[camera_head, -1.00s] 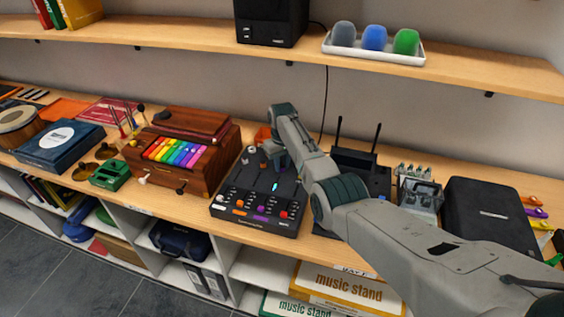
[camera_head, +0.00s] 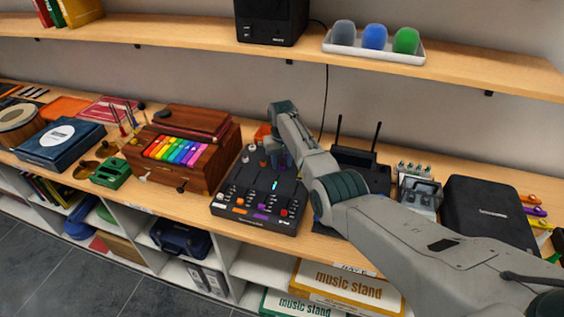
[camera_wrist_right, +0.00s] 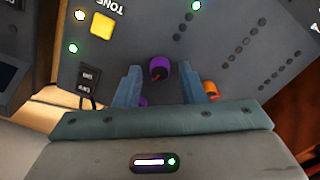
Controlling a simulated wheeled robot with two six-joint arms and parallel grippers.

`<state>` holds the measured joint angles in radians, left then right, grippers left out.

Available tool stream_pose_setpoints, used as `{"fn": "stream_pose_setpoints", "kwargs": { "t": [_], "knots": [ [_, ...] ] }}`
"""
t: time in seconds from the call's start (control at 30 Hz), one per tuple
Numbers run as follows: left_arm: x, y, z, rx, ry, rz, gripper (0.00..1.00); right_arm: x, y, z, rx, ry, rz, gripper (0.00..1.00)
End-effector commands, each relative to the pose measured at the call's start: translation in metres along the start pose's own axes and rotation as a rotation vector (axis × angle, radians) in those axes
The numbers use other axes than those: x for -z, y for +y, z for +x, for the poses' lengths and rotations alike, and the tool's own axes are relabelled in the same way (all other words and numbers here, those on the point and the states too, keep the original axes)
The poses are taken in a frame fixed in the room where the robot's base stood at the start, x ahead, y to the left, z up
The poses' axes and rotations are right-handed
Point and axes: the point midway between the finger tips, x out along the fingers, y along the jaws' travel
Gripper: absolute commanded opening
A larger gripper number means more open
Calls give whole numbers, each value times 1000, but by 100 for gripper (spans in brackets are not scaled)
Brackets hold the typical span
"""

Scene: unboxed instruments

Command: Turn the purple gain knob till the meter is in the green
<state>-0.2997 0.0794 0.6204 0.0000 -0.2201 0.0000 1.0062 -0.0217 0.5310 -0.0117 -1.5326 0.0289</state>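The dark mixer (camera_head: 240,191) stands on the bench, with its knobs at the back and coloured buttons at the front. In the right wrist view the purple knob (camera_wrist_right: 160,68) stands on the panel, just beyond and between my right gripper's fingertips. My right gripper (camera_wrist_right: 158,74) is open, with a gap on both sides of the knob. It also shows in the camera_head view (camera_head: 277,158), over the back of the mixer. I cannot make out the meter's reading. My left gripper is out of view.
An orange knob (camera_wrist_right: 210,89) is close beside one finger. A yellow button (camera_wrist_right: 103,24) is marked TONE. A wooden box with coloured bars (camera_head: 174,151) stands left of the mixer, and a black device with antennas (camera_head: 362,169) stands right. A shelf (camera_head: 180,40) runs above.

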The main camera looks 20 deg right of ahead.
Motion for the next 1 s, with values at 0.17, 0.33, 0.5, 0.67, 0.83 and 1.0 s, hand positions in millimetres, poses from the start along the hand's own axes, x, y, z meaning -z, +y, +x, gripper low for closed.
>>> {"fn": "stream_pose_setpoints", "kwargs": {
  "t": [0.17,0.33,0.5,0.67,0.83,1.0],
  "knots": [
    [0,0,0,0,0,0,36,-1,0,1,0,-3,0,41],
    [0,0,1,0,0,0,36,-1,0,0,0,-4,0,41],
    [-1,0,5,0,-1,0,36,0,0,-17,0,0,-1,41],
    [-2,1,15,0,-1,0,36,0,0,-48,0,2,-1,41],
    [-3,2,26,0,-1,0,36,0,0,-80,0,1,-1,41],
    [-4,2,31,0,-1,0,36,0,0,-101,0,-1,-1,41]
  ]
}}
